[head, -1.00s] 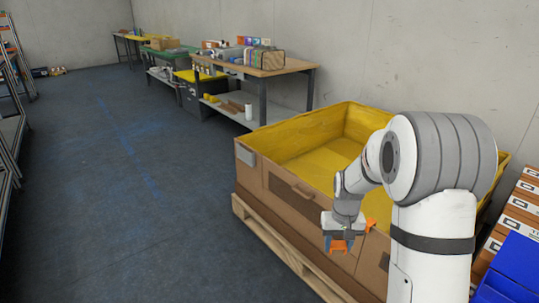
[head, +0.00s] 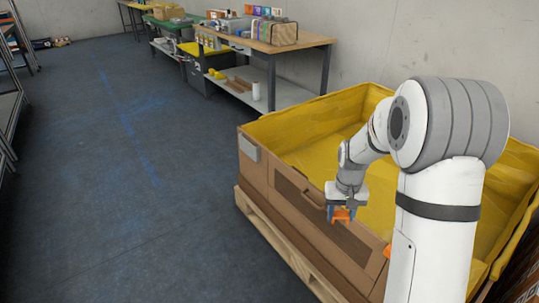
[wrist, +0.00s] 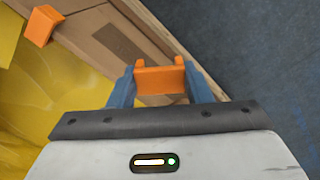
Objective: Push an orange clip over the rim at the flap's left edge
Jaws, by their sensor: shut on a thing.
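My gripper (head: 341,211) is shut on an orange clip (head: 342,216), which also shows between the blue fingers in the wrist view (wrist: 160,79). The gripper is at the near long side of the big cardboard box (head: 254,172), close to its rim. I cannot tell whether the held clip touches the rim. The flap (head: 301,199) is a darker panel in that side wall, partly behind the gripper. A second orange clip (wrist: 42,25) sits on the rim at the upper left in the wrist view. It also shows right of the gripper in the head view (head: 387,250).
The box has a yellow liner (head: 300,125) and stands on a wooden pallet (head: 262,225). A grey label plate (head: 249,147) is on its left end. A workbench (head: 262,47) with goods stands behind. The floor left of the box is clear.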

